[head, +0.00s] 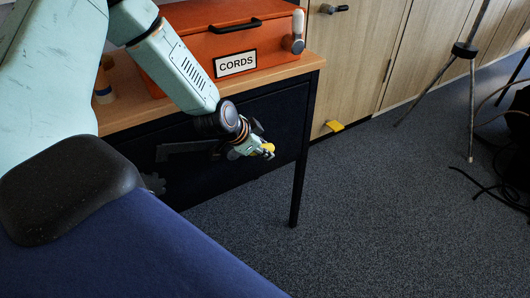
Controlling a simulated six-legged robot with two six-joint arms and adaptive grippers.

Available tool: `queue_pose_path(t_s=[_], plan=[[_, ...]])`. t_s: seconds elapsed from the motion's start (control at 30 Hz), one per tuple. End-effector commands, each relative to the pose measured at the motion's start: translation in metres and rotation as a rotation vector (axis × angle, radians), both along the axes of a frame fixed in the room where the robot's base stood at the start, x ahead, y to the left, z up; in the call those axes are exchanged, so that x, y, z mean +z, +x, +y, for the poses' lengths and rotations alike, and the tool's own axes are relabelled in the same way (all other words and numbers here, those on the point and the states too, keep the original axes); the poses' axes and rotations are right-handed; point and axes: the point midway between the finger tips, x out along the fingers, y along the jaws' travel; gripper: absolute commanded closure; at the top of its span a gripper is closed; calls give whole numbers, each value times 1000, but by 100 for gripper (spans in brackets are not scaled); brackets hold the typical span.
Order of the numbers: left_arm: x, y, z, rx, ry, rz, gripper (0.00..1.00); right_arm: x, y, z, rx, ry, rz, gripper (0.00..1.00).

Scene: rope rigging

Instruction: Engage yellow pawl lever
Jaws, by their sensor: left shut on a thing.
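My left gripper (262,151) is in front of the dark side of the desk, below the orange box. It is shut on a small yellow piece (268,147), which looks like the yellow pawl lever; only its end shows between the fingers. Behind the gripper, a dark bracket or bar (185,148) and part of a dark toothed wheel (153,183) show faintly against the dark panel. Whether the lever touches the wheel cannot be told. My right gripper is not in view.
An orange box (200,45) labelled CORDS stands on the wooden desk top (120,115). A desk leg (303,160) is right of the gripper. A yellow wedge (334,126) lies by the cabinets. A tripod (470,90) and black cables (495,185) are at right. The carpet in front is clear.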

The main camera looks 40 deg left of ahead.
Motion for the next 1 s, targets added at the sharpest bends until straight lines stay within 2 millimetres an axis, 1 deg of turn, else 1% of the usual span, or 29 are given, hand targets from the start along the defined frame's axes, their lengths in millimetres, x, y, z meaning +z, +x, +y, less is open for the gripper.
queue_pose_path(t_s=[0.17,0.33,0.6,1.0], plan=[[3,0,-1,4,-30,-55,100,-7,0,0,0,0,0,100],[12,2,-3,6,-72,-153,100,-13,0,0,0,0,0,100],[25,3,-5,6,-123,-278,100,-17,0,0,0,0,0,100],[33,4,-6,3,-146,-336,100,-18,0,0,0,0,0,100]])
